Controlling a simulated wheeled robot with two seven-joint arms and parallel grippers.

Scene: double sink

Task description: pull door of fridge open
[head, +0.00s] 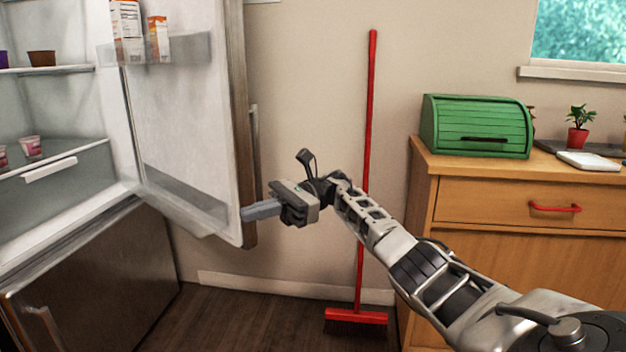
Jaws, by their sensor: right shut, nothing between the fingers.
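The fridge (48,203) stands at the left of the head view with its upper compartment open. Its door (185,120) is swung out to the right, with the inner side and door shelves showing. A grey vertical handle (254,150) shows beyond the door's outer edge. My right gripper (246,213) is shut and empty. Its fingertips are at the lower part of the door's free edge; I cannot tell whether they touch it. My left gripper is not in view.
A red broom (371,110) leans against the wall behind my right arm. A wooden cabinet (480,195) with a green bread box (477,126) stands at the right. A closed lower fridge door (95,275) is below. Floor between is clear.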

